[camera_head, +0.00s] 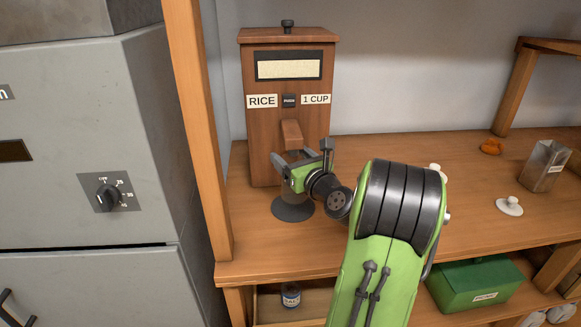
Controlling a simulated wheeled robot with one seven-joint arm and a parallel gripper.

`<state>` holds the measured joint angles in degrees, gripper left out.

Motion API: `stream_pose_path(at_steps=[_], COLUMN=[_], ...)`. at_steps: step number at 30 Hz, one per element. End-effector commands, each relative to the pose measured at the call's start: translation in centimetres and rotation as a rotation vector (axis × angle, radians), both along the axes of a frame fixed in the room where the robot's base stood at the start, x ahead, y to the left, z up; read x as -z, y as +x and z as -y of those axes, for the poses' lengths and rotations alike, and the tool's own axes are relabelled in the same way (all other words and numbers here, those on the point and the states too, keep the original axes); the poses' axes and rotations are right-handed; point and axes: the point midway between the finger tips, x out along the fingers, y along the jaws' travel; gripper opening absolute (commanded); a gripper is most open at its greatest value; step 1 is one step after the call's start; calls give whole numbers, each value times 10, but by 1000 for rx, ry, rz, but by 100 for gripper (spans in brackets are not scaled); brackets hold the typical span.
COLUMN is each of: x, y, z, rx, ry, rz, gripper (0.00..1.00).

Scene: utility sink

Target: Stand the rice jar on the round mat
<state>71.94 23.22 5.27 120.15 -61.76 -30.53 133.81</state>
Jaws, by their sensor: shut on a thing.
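The round mat (292,210) is a dark disc on the wooden counter, in front of the wooden rice dispenser (262,135). My gripper (303,157) is above the mat, just below the dispenser's spout, with its fingers shut on the rice jar (298,155). Only a little of the jar shows between the fingers; my gripper and wrist hide most of it. It looks upright, over the mat. I cannot tell whether its base touches the mat.
A square clear canister (546,166), a white knobbed lid (509,206) and a small orange thing (491,147) are at the right of the counter. A wooden post (200,130) stands close on the left. A green box (475,287) and a small tin (291,296) sit below.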

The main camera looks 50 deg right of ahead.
Motion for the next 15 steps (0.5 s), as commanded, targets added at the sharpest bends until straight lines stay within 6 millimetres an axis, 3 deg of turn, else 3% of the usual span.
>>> stream_pose_path(at_steps=[2, 6, 15], x=[0, 37, 36], y=[11, 8, 7], z=[2, 2, 2], rx=[-3, -1, -1], ry=[-2, 3, 0], rz=[4, 2, 2], gripper=[11, 11, 11])
